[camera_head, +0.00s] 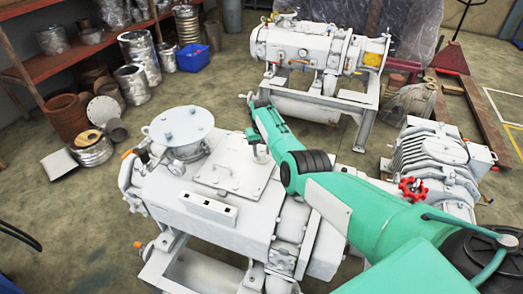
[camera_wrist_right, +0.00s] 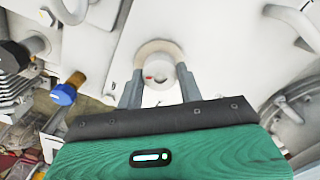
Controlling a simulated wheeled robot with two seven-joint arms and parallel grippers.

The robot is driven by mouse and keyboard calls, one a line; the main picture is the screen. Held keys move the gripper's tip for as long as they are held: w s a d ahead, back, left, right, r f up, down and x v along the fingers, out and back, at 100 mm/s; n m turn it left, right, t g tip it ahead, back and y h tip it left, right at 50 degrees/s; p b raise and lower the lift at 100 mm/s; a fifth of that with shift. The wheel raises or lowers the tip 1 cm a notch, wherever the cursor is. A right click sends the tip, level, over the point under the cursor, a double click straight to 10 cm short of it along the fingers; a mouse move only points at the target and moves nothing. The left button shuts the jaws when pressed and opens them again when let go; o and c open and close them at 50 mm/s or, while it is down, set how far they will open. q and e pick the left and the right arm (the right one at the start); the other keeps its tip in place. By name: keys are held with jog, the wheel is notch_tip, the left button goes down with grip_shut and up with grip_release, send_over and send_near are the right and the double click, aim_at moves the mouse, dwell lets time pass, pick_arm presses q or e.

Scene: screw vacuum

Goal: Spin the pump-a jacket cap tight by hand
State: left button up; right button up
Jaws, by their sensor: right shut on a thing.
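The pump-a jacket cap (camera_wrist_right: 158,67) is a round, pale grey-white cap with a small red mark on its face. It sits on the white pump body, with a beige ring around its base, in the right wrist view. My right gripper (camera_wrist_right: 160,76) is shut on it, one grey finger on each side. In the head view my green right arm reaches in from the lower right, and the right gripper (camera_head: 259,152) points down at the top of the white pump (camera_head: 225,222). The cap is hard to make out there. My left gripper is not in view.
A red handwheel (camera_head: 412,189) is at the right. A blue knob (camera_wrist_right: 64,94) shows in the wrist view. A second pump (camera_head: 305,45) stands behind, across open floor.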

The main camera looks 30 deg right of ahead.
jog(key=m, duration=0.5)
jog(key=shift+w+r+m, duration=0.1)
jog(key=shift+r+m, duration=0.05)
jog(key=shift+m, duration=0.15)
jog(key=m, duration=0.5)
jog(key=shift+d+r+m, duration=0.1)
jog(key=shift+m, duration=0.2)
jog(key=o, duration=1)
